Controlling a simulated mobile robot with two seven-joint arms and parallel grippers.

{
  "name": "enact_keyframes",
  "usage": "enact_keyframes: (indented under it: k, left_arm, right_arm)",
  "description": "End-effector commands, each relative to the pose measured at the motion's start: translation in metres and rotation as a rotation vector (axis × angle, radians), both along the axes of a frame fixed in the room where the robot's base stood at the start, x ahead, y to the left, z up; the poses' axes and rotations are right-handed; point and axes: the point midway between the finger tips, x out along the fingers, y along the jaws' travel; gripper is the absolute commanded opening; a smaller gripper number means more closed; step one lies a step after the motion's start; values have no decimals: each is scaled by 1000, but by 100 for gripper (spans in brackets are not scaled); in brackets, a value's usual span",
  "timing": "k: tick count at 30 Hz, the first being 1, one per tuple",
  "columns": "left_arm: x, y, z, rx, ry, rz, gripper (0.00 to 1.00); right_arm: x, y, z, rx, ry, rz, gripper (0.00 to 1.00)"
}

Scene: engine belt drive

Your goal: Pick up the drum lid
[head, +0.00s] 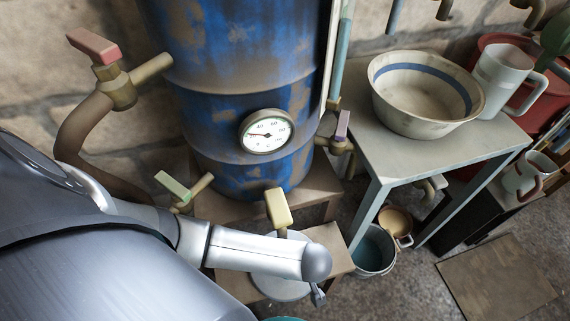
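A blue, rust-worn drum (240,75) with a round dial gauge stands at the top centre; its top is out of view. A pale grey round thing (272,287) lies on a low wooden stand in front of the drum, partly hidden under my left arm. It may be the drum lid, but I cannot tell for sure. My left arm reaches in from the left over this round thing. Its gripper is hidden behind the arm's rounded end, apart from a small metal piece below it that may belong to it. My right gripper is not in view.
Taps with red (93,46), green (172,186) and yellow (278,208) handles stick out near the drum. A grey table (400,160) at the right bears a wide bowl (424,92) and a white jug (499,80). A bucket (373,252) stands on the floor.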

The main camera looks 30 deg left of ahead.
Motion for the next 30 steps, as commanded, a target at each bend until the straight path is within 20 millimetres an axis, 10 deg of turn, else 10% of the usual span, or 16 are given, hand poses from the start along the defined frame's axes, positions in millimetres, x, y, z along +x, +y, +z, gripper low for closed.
enact_keyframes:
  k: [6,24,30]
  left_arm:
    - [0,0,0,0,0,0,68]
    - [0,0,0,0,0,0,1]
    - [0,0,0,0,0,0,0]
  right_arm:
    - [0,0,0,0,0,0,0]
    - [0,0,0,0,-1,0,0]
    - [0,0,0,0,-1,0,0]
